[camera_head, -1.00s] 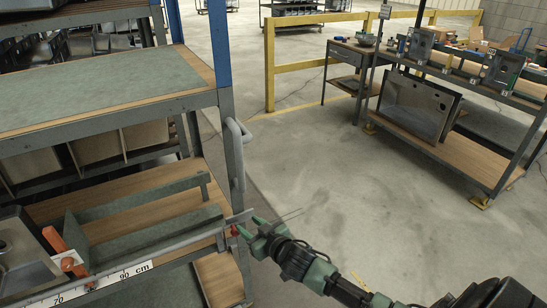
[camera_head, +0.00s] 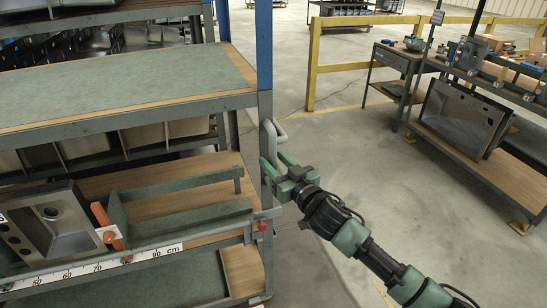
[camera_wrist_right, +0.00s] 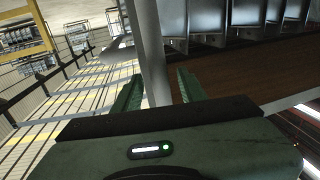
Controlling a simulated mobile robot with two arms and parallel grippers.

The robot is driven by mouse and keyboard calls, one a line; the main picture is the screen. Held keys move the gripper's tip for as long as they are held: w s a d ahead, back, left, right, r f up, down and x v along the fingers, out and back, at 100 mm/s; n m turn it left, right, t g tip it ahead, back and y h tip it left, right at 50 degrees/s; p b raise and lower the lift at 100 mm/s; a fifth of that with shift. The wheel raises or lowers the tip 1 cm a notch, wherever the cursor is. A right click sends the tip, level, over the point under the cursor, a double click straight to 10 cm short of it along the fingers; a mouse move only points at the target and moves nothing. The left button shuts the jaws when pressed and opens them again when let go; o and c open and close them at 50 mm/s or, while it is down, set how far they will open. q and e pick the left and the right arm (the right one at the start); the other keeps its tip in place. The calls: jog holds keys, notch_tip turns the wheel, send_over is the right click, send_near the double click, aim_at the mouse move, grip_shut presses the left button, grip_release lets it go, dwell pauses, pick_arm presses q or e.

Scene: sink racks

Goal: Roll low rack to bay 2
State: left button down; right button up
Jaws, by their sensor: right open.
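A grey-framed rack with blue upper posts stands on the left, with a green-matted shelf (camera_head: 120,85) and a wooden lower shelf (camera_head: 165,195). A pale grey upright handle (camera_head: 279,131) is on its right corner post. My right gripper (camera_head: 276,164) is open at the handle, fingers pointing towards the rack. In the right wrist view a grey bar (camera_wrist_right: 150,55) passes between the spread fingers of the right gripper (camera_wrist_right: 158,88); I cannot tell whether they touch it. The fingers hide the handle's lower part in the head view. My left gripper is not in view.
A steel sink (camera_head: 68,222), an orange clamp (camera_head: 107,226) and a ruler strip (camera_head: 100,264) are on the rack's lower level. A bench rack (camera_head: 480,165) with a sink stands at the right. Yellow rails (camera_head: 355,67) run behind. Concrete floor (camera_head: 335,150) between is clear.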

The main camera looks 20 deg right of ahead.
jog(key=shift+w+a, duration=0.2)
jog(key=shift+w, duration=0.4)
grip_shut()
dwell(1.1)
